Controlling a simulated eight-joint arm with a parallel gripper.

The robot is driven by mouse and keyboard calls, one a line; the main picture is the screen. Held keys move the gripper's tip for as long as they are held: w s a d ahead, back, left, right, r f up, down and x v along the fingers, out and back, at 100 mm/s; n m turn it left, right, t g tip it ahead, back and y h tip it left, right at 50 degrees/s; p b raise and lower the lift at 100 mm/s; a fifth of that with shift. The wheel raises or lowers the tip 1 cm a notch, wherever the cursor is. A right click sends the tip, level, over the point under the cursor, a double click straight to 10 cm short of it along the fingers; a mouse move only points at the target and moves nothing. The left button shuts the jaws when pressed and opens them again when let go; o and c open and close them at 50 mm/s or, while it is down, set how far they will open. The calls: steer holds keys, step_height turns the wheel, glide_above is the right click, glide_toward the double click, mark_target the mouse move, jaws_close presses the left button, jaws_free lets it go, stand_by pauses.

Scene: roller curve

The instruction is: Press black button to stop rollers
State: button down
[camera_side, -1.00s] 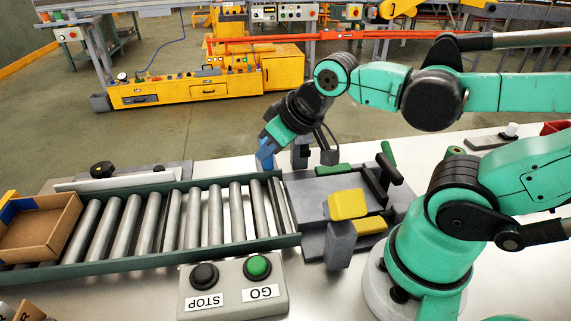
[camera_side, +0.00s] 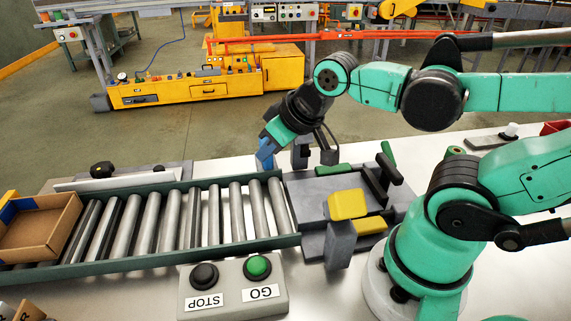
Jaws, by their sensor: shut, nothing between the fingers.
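The black button (camera_side: 204,275) sits on the left of a grey control box (camera_side: 232,296) in front of the conveyor, above a label reading STOP. A green button (camera_side: 257,267) sits to its right, above a label reading GO. The labels appear upside down. The metal rollers (camera_side: 165,220) lie in a dark green frame, with an open cardboard box (camera_side: 38,228) on their left end. My gripper (camera_side: 266,160) is shut and empty, pointing down behind the right end of the conveyor, well away from the control box.
A grey fixture with yellow blocks (camera_side: 347,204) stands at the conveyor's right end, between my gripper and my base. A long pale plate (camera_side: 118,178) lies behind the rollers. The space above the control box is clear.

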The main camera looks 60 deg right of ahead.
steer(key=r+n+t+y, duration=0.15)
steer(key=n+y, duration=0.25)
steer(key=n, duration=1)
glide_above(209, 272)
steer(key=shift+g, duration=0.25)
steer(key=shift+f, duration=4.35)
steer(key=shift+r, duration=2.5)
